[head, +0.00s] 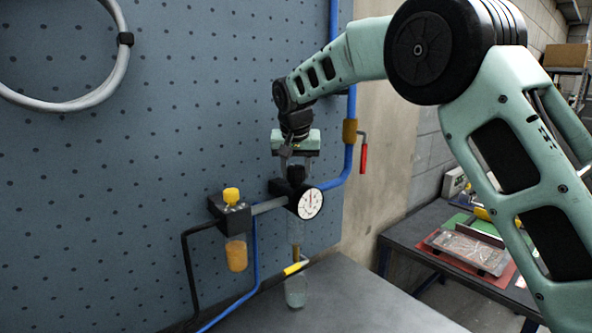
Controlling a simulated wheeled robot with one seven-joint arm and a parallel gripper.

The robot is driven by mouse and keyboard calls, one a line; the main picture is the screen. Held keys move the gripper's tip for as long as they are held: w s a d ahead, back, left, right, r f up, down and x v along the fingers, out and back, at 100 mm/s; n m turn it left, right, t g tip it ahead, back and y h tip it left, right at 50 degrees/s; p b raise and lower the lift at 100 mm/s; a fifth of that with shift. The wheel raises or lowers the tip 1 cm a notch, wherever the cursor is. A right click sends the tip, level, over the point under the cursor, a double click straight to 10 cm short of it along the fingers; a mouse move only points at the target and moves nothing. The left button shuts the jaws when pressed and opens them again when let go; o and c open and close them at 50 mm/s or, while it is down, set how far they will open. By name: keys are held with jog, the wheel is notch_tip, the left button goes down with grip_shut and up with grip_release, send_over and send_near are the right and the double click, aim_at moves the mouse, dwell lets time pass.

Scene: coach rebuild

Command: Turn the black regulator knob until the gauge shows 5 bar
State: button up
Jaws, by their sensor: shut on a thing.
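The black regulator knob (296,174) sits on top of a dark regulator body (277,187) on the blue pegboard. My gripper (295,167) comes down on it from above and is shut on the knob. The round white gauge (310,203) is on the front of the regulator, to the right below the knob. Its red needle points roughly straight up in the picture. The scale figures are too small to read. The fingers hide part of the knob.
A unit with a yellow cap (231,195) and amber bowl (236,255) stands left of the regulator. A red lever (363,157) sits on the blue pipe at right. The grey bench top (350,300) is clear.

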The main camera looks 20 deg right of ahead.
jog(key=shift+n+y, duration=0.9)
jog(key=shift+n, duration=1.5)
jog(key=o, duration=1)
jog(key=shift+r, duration=0.1)
jog(key=b+v, duration=0.3)
jog(key=v, duration=1.4)
jog(key=shift+s+d, duration=0.1)
